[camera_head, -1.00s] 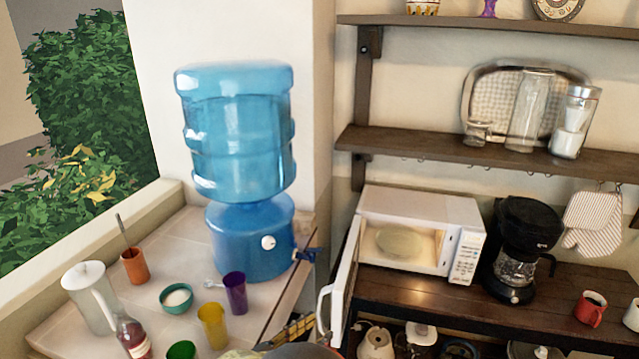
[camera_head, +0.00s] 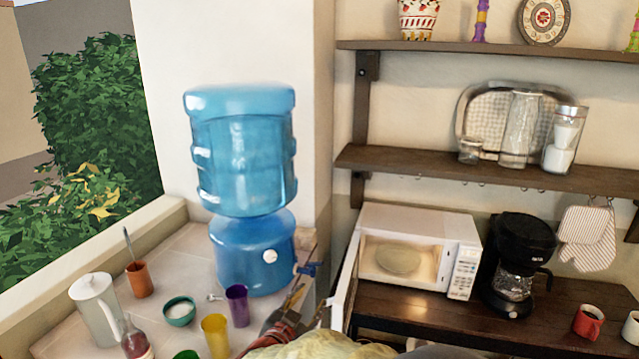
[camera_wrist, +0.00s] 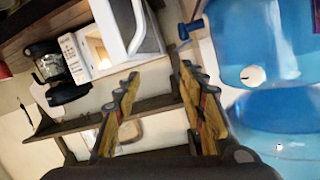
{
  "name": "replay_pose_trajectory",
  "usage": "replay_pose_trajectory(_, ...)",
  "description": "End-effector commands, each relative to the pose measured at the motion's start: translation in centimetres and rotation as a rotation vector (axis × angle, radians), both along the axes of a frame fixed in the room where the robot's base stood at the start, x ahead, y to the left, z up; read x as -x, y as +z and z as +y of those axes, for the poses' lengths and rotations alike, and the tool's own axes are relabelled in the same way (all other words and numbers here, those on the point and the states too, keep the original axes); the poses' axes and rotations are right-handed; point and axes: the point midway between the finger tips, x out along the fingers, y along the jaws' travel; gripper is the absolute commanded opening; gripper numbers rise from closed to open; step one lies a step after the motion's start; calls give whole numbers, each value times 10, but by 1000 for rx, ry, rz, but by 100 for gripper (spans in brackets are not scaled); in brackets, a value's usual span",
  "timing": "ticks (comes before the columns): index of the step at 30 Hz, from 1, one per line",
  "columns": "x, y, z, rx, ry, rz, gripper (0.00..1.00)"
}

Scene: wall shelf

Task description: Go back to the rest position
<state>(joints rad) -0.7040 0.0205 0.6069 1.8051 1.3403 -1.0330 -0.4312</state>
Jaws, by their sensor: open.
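My gripper (camera_wrist: 160,71) is open and empty in the wrist view, its two yellow-and-black fingers apart. In the head view it shows only partly (camera_head: 291,306) near the bottom centre, between the water dispenser and the microwave door. The white microwave (camera_head: 428,222) stands on the dark wooden counter. Its door (camera_head: 344,284) hangs open towards me, and a round plate (camera_head: 398,258) lies inside. The door also shows beyond the fingers in the wrist view (camera_wrist: 134,27).
The blue water dispenser (camera_head: 252,250) stands close left of my gripper. Purple (camera_head: 237,306) and yellow cups (camera_head: 215,335) and a white jug (camera_head: 97,309) are on the tiled ledge. A coffee maker (camera_head: 520,262) and a red mug (camera_head: 588,321) are right of the microwave. Shelves (camera_head: 420,166) hang above.

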Motion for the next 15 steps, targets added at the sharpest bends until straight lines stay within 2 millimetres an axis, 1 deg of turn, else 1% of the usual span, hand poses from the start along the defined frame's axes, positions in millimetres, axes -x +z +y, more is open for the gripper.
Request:
replay_pose_trajectory(1,-7,20,-4,-41,50,-5,41)
replay_pose_trajectory(4,-13,56,-4,-114,190,4,41)
replay_pose_trajectory(6,-8,79,-7,-147,291,23,41)
replay_pose_trajectory(8,2,96,-10,-163,371,48,41)
replay_pose_trajectory(9,11,105,-14,-168,421,68,41)
replay_pose_trajectory(11,29,116,-21,-167,489,106,41)
replay_pose_trajectory(12,43,121,-27,-161,530,137,41)
replay_pose_trajectory(14,67,125,-39,-145,582,189,41)
replay_pose_trajectory(15,85,126,-48,-130,610,228,41)
